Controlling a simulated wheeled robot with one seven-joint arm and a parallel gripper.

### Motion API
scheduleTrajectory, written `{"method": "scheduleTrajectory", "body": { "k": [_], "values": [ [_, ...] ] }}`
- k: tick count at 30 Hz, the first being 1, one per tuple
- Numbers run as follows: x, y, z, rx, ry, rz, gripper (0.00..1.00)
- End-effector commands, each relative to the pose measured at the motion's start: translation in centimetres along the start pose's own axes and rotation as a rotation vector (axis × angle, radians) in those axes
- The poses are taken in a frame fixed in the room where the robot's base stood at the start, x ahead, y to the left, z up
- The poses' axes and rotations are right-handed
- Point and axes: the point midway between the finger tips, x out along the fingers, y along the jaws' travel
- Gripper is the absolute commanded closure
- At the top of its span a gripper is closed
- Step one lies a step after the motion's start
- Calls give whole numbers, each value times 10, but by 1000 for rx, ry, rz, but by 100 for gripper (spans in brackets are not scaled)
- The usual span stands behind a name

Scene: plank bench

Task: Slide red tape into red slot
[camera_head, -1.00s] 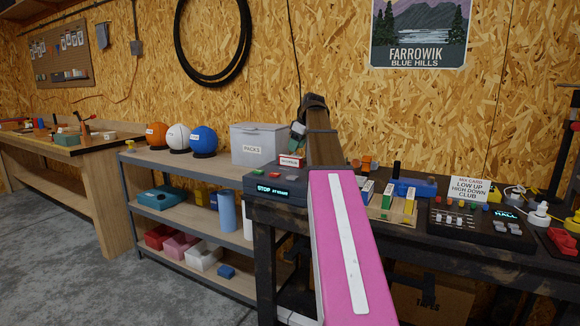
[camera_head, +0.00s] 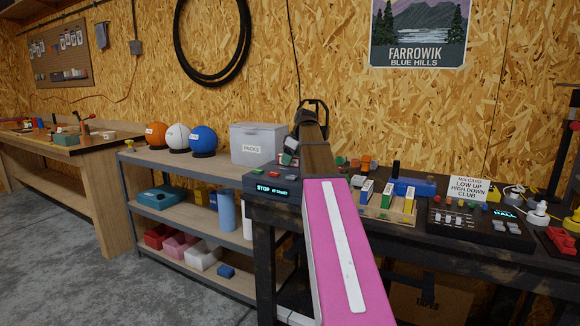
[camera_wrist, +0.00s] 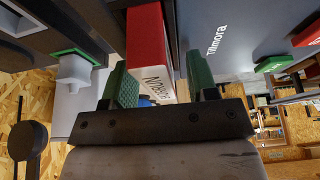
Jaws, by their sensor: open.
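The red tape (camera_wrist: 148,45), a red block with a white lettered label, stands between the green finger pads of my gripper (camera_wrist: 160,84) in the wrist view. The jaws are open around it, with a gap visible at the right pad. In the head view, my gripper (camera_head: 287,158) is low over the grey deck (camera_head: 256,180) with the lit STOP display, and I cannot make out the tape there. The tape's far end runs out of the wrist picture. I cannot pick out the red slot in either view.
A green button (camera_wrist: 274,64) and a red one (camera_wrist: 307,36) are on the deck beside the tape. A white knob (camera_wrist: 73,70) is on the left. A grey PACKS bin (camera_head: 258,143) stands left of my arm; a slotted wooden rack (camera_head: 388,205) and a mixer (camera_head: 465,222) stand right.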

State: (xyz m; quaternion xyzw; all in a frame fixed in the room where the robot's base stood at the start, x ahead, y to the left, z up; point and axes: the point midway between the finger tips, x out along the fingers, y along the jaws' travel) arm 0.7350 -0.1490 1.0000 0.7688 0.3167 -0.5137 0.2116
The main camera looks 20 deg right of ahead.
Motion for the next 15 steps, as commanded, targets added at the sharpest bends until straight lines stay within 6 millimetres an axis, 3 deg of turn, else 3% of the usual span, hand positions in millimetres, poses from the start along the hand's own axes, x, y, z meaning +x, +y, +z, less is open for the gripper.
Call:
{"method": "scheduleTrajectory", "body": {
  "k": [6,11,15],
  "values": [
    [2,0,1,0,0,0,47],
    [2,0,1,0,0,0,99],
    [2,0,1,0,0,0,100]
  ]
}}
